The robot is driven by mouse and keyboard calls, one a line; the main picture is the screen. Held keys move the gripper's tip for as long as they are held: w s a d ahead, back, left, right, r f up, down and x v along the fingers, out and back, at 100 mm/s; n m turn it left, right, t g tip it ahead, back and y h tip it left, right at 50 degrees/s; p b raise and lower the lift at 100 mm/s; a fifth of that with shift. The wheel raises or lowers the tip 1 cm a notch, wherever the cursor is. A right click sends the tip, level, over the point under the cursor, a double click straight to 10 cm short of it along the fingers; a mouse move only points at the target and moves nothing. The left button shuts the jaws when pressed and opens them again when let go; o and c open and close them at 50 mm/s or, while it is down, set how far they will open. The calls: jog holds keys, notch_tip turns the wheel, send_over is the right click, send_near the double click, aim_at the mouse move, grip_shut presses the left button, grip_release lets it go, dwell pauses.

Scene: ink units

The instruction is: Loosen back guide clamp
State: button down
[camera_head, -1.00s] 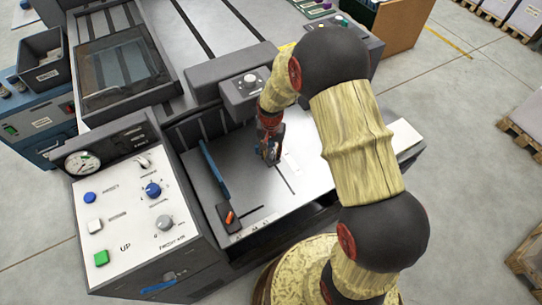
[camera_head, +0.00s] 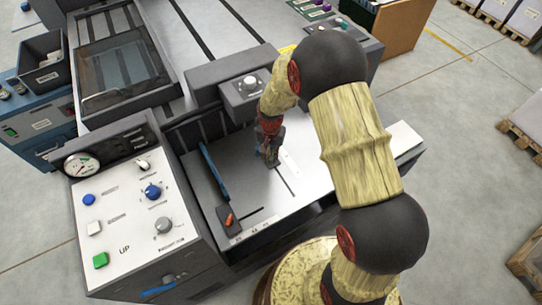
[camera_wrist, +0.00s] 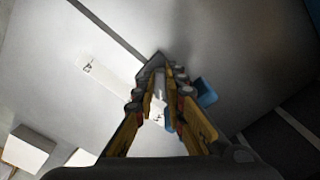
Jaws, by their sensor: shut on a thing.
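My gripper (camera_head: 268,158) points down over the grey machine bed, right of the long blue side guide (camera_head: 214,172). In the wrist view its yellow fingers (camera_wrist: 160,62) come together near their tips. A small blue lever (camera_wrist: 207,93) shows on both sides of the right finger; I take it as the back guide clamp's handle. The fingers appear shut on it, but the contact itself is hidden. In the head view my gripper and arm cover most of the clamp. An orange lever (camera_head: 229,219) sits at the near end of the side guide.
A control panel (camera_head: 128,215) with a gauge, knobs and buttons stands at left. A dark housing with a knob (camera_head: 249,84) overhangs the bed just behind my gripper. A pale scale strip (camera_wrist: 110,75) lies beside a dark slot. The bed's near part (camera_head: 300,195) is clear.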

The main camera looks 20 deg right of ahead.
dwell(0.4)
jog(key=n+p, duration=0.1)
jog(key=n, duration=0.1)
jog(key=n+p, duration=0.2)
jog(key=shift+d+r, duration=0.15)
jog(key=n+p, duration=0.2)
jog(key=n, duration=0.3)
jog(key=shift+d+p, duration=0.2)
jog(key=shift+p, duration=0.2)
jog(key=n+p, duration=0.1)
jog(key=n, duration=0.3)
jog(key=shift+d+n+p, duration=0.15)
jog(key=shift+n+p, duration=0.2)
jog(key=shift+n, duration=0.05)
jog(key=shift+w+d+n+p, duration=0.15)
jog(key=shift+n+p, duration=0.4)
jog(key=shift+n, duration=1.55)
jog(key=c, duration=1.8)
grip_release()
jog(key=shift+c, duration=0.2)
